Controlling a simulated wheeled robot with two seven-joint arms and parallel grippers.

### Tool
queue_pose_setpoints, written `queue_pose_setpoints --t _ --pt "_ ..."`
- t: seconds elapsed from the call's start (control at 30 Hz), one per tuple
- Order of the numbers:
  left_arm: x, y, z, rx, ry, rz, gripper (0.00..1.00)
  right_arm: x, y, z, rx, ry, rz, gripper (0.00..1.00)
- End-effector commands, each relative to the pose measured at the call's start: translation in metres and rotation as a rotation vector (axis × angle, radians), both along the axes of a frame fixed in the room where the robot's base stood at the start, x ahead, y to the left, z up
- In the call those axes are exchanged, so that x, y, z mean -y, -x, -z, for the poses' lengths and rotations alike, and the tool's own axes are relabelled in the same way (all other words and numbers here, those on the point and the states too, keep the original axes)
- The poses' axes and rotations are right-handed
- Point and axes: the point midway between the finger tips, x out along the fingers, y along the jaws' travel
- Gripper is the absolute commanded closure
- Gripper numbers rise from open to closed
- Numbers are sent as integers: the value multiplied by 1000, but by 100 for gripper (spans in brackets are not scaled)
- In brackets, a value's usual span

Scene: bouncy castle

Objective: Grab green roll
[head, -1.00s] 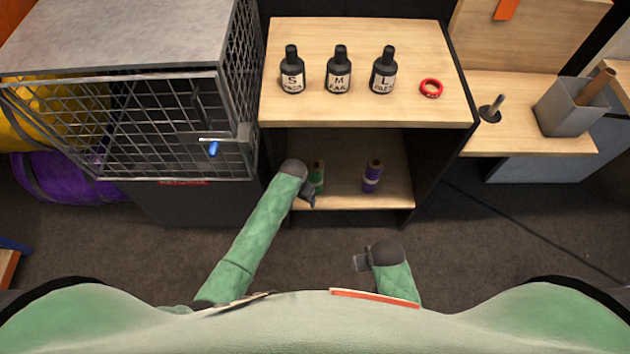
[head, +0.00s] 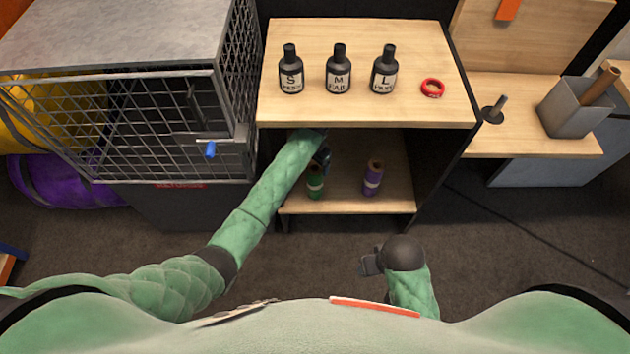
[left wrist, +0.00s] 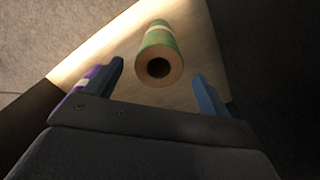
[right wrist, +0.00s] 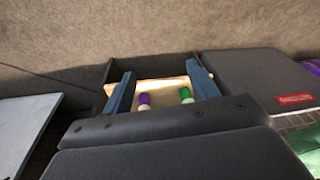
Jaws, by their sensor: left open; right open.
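The green roll (head: 315,184) stands upright on the lower shelf (head: 345,203) of the wooden cabinet, towards its left side. My left gripper (head: 322,160) reaches into the shelf space just above and behind it. In the left wrist view the green roll (left wrist: 158,55) shows its open end between the two spread blue fingers (left wrist: 158,85), touching neither. The purple roll (head: 373,178) stands to the right on the same shelf, partly hidden by a finger in the left wrist view. My right gripper (head: 368,262) is open and empty, low in front of the cabinet.
A wire cage (head: 160,130) stands close on the left. The carpet in front is clear.

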Motion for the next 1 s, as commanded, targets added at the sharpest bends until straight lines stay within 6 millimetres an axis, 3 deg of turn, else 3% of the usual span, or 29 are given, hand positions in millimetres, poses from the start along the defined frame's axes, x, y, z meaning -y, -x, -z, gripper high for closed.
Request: queue_pose_setpoints --t 0.2,0.4,0.6,1.0 --pt "1 2 26 -1 -1 0 18 0 -5 32 -6 6 -1 41" --pt "1 2 40 1 -1 0 18 -1 -5 40 -7 6 -1 41" --pt "1 2 41 1 -1 0 18 -1 -6 41 -7 6 -1 41" --pt "1 2 40 1 -1 0 95 0 -5 41 -9 8 -2 41"
